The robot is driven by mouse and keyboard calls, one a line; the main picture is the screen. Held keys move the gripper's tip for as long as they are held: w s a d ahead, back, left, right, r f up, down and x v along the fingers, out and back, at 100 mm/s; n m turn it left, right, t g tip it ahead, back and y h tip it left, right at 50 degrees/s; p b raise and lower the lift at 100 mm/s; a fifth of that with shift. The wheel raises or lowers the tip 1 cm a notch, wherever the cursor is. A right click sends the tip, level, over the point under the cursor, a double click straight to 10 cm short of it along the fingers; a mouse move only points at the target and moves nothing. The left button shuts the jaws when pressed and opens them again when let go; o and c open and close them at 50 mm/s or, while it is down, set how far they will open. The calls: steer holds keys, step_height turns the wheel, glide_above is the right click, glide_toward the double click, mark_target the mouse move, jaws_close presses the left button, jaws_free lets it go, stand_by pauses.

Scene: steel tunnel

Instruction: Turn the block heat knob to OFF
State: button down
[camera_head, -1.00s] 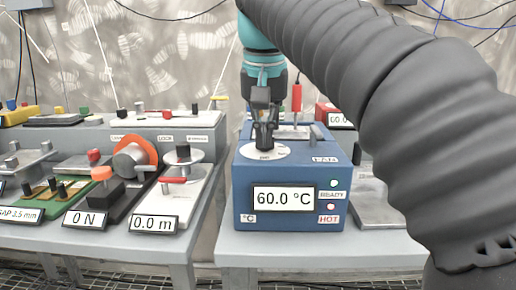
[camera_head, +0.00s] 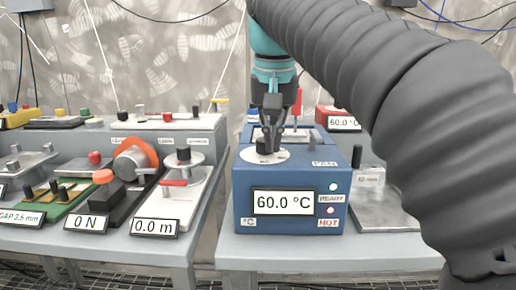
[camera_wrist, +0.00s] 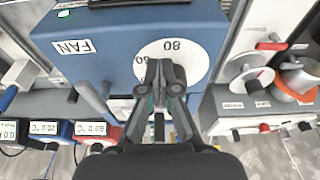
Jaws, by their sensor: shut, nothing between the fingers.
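The blue heater block (camera_head: 245,220) stands on the grey table, its front display (camera_head: 283,202) reading 60.0 °C. On its top is a white dial (camera_head: 282,155) with a small black knob (camera_head: 265,146). My gripper (camera_head: 271,122) is shut and empty, pointing down just above the knob; I cannot tell whether it touches. In the wrist view the shut fingertips (camera_wrist: 160,68) lie over the dial (camera_wrist: 190,50), where "80" and part of "60" can be read. The fingers hide the knob and its pointer there, so its setting cannot be read.
The READY lamp (camera_head: 333,187) is green; the HOT lamp (camera_head: 331,210) looks pinkish. A red-handled tool (camera_head: 298,103) stands behind. A crowded bench (camera_head: 100,240) lies left, across a gap.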

stand_by(0.3)
steer(key=shift+s+d, duration=0.15)
steer(key=shift+s, duration=0.15)
steer(key=w+v, duration=0.1)
steer(key=v, duration=0.4)
steer(key=shift+r, duration=0.55)
steer(key=shift+w, duration=0.1)
steer(key=shift+w+a+f+n+y+b, duration=0.1)
steer(key=shift+a+f+n+y+b, duration=0.25)
steer(key=shift+f+n, duration=0.65)
steer(key=shift+f+n+y+b, duration=0.1)
steer(key=shift+f+n+b, duration=0.3)
steer(key=shift+f+n, duration=0.6)
steer(key=shift+w+a+f+n+y+b, duration=0.1)
steer(key=shift+a+f+n+y+b, duration=0.25)
steer(key=shift+f+n, duration=0.7)
steer(key=shift+w+d+r+p, duration=0.1)
steer(key=shift+w+d+p, duration=0.1)
steer(key=shift+d+p, duration=0.75)
